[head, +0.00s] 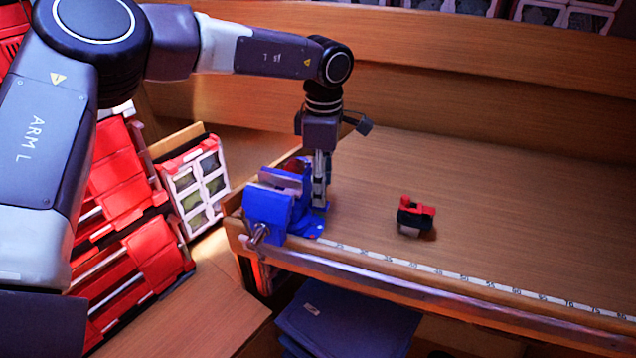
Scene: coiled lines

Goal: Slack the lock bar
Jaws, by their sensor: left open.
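A blue bench vise (268,212) is mounted at the left front corner of the wooden workbench. A grey metal screw end with a bar (258,236) sticks out of its front, low on the left. I cannot tell whether this is the lock bar; no other bar shows clearly. My left gripper (320,192) points straight down, open, close beside the vise's right rear side. It partly covers the vise there, and I cannot tell whether its fingertips touch anything. My right gripper is not in view.
A small red and black object (414,216) lies on the workbench (500,215) right of the vise. A white measuring scale (450,274) runs along the front edge. Red and white organizer cases (195,185) stand at the left. The bench's right side is clear.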

